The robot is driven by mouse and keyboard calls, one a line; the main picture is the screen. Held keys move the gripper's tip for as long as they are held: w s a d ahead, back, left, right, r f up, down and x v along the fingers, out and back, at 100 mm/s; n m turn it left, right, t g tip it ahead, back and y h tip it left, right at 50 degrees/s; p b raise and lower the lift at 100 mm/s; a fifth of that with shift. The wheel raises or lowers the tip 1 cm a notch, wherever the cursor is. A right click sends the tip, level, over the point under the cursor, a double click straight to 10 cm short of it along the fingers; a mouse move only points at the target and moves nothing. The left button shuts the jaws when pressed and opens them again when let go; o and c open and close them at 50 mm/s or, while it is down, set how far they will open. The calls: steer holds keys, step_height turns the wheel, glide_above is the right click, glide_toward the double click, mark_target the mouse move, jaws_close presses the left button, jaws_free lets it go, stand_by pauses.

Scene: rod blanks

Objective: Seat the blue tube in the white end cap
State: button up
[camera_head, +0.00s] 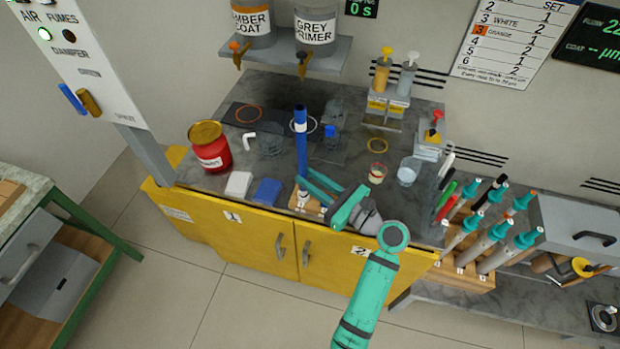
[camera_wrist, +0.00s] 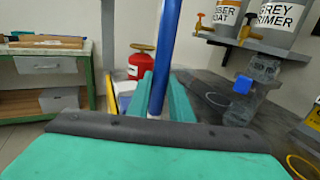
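The blue tube (camera_head: 302,150) stands close to upright over the front middle of the counter. My gripper (camera_head: 306,180) is at its lower part. In the wrist view the tube (camera_wrist: 165,55) rises between the two teal fingers of my gripper (camera_wrist: 160,98), which press against both sides. The tube's lower end is hidden by the fingers and wrist. A small wooden block (camera_head: 297,206) with a small white piece (camera_head: 303,195) sits right below the tube at the counter's front edge. I cannot tell whether that piece is the white end cap, or whether the tube touches it.
A red can (camera_head: 210,150), a white pad (camera_head: 238,185) and a blue pad (camera_head: 267,191) lie left of the tube. A white elbow (camera_head: 249,141) and glass beakers stand behind. A small cup (camera_head: 377,173) and a beaker (camera_head: 408,171) stand right. A rack of teal-topped tubes (camera_head: 490,245) is far right.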

steer(key=o, duration=0.4)
steer(key=shift+c, duration=0.2)
steer(key=v, duration=1.2)
